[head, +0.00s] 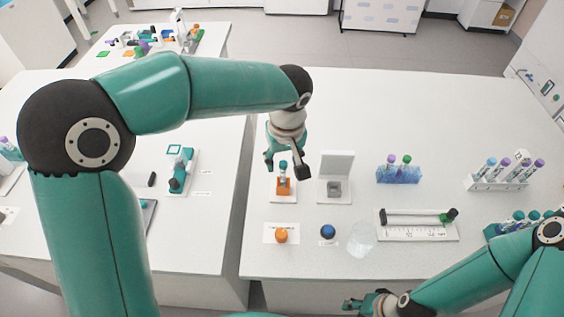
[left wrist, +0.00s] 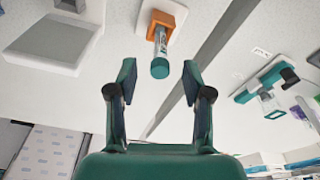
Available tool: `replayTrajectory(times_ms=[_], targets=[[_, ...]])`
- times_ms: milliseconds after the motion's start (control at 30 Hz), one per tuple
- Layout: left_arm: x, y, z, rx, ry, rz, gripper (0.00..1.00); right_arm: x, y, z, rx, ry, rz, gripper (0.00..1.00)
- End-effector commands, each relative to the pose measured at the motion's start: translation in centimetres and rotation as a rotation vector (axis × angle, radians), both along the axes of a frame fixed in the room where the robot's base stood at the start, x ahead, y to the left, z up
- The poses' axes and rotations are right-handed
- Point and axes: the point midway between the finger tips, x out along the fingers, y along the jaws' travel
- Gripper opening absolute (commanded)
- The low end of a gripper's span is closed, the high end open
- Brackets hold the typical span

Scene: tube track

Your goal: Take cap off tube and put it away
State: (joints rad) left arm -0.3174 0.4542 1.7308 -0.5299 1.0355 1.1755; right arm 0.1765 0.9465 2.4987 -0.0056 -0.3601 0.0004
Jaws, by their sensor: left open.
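The tube stands upright in an orange holder (head: 284,190) on a small white base. It has a teal cap (head: 283,164). In the left wrist view the clear tube (left wrist: 160,42) rises from the orange holder (left wrist: 178,12) with its teal cap (left wrist: 160,68) towards me. My left gripper (head: 287,170) is open around the height of the cap; in the left wrist view its fingers (left wrist: 160,80) are apart on either side, with gaps visible and nothing held. My right gripper (head: 362,303) is low at the table's front edge; its fingers are too small to judge.
A white stand with a grey block (head: 334,188) is just right of the holder. An orange round item (head: 281,237), a blue one (head: 327,232) and a clear beaker (head: 361,240) are nearer. A blue rack (head: 398,176) and a white rack (head: 480,184) hold tubes to the right.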

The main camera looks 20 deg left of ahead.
Motion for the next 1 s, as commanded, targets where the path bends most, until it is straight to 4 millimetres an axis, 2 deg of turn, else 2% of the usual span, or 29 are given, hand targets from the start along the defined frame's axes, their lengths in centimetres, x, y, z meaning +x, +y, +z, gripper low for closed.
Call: replayTrajectory(times_ms=[100, 133, 300, 367, 867, 933, 1000], targets=[[0.0, 0.0, 0.0, 0.000, 0.000, 0.000, 0.50, 0.0, 0.0, 0.0, 0.000, 0.000, 0.000, 0.40], [0.0, 0.0, 0.0, 0.000, 0.000, 0.000, 0.47, 0.0, 0.0, 0.0, 0.000, 0.000, 0.000, 0.40], [0.0, -0.1, 0.0, 0.000, 0.001, -0.001, 0.19, 0.0, 0.0, 0.0, 0.000, 0.000, 0.000, 0.40], [0.0, -0.1, 0.0, 0.000, 0.001, -0.001, 0.11, 0.0, 0.0, 0.0, 0.000, 0.000, 0.000, 0.40], [0.0, -0.1, 0.4, 0.000, 0.000, -0.001, 0.10, 0.0, 0.0, -0.1, 0.000, 0.000, 0.000, 0.40], [0.1, -0.1, 0.9, -0.001, -0.002, -0.001, 0.09, 0.0, 0.0, -0.1, 0.000, 0.000, 0.000, 0.40], [0.1, -0.1, 1.5, -0.001, -0.004, -0.001, 0.03, 0.0, 0.0, -0.2, 0.000, 0.000, 0.000, 0.40]])
